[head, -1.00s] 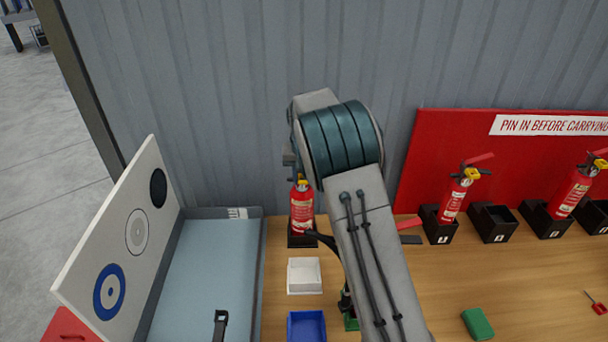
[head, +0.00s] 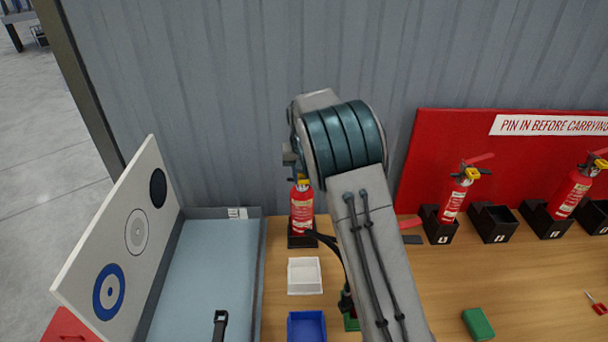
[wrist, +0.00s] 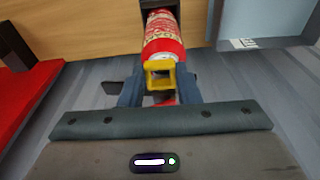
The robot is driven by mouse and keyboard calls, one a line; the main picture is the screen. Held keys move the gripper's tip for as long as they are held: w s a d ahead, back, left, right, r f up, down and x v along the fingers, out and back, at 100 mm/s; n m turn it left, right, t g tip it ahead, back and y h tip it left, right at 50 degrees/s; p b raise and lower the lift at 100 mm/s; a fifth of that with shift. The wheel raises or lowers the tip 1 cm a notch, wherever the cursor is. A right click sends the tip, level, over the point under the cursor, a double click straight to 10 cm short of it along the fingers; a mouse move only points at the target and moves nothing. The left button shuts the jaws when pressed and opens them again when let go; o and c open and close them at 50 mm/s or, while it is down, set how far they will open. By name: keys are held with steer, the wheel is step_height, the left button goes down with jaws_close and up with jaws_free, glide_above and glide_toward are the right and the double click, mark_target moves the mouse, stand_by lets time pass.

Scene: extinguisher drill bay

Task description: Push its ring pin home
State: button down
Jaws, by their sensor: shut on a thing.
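The fire extinguisher (head: 302,212) stands upright in a black holder against the wall, just left of my arm. In the wrist view the red extinguisher (wrist: 163,35) is at the top centre, with its yellow head (wrist: 160,73) facing the camera. My gripper (wrist: 161,92) is at this head, its two fingers on either side. A small red piece, which looks like the ring pin (wrist: 166,98), shows between the fingers, which are shut on it. How deep the pin sits is hidden. In the head view my arm covers most of the gripper.
A white tray (head: 305,276) and a blue tray (head: 306,326) stand in front of the extinguisher. A tilted target board (head: 113,238) and grey-blue bin (head: 208,280) are at left. Other extinguishers (head: 453,203), a green block (head: 478,324) and a loose red-handled pin (head: 599,309) are at right.

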steer(key=c, duration=1)
jaws_free()
step_height(320, 180, up, 13)
steer(key=s+b, duration=0.2)
steer(key=b, duration=0.1)
steer(key=s+d+r, duration=0.4)
steer(key=s+d, duration=0.2)
steer(key=s, duration=0.2)
steer(key=s+d+f, duration=0.2)
steer(key=s, duration=0.7)
steer(key=s+d+f+t, duration=0.1)
steer(key=s+d+f, duration=0.1)
steer(key=s, duration=0.7)
steer(key=s+d+f+t, duration=0.1)
steer(key=s+f, duration=0.3)
steer(key=s, duration=0.6)
steer(key=shift+d+b, duration=0.3)
steer(key=shift+d, duration=0.5)
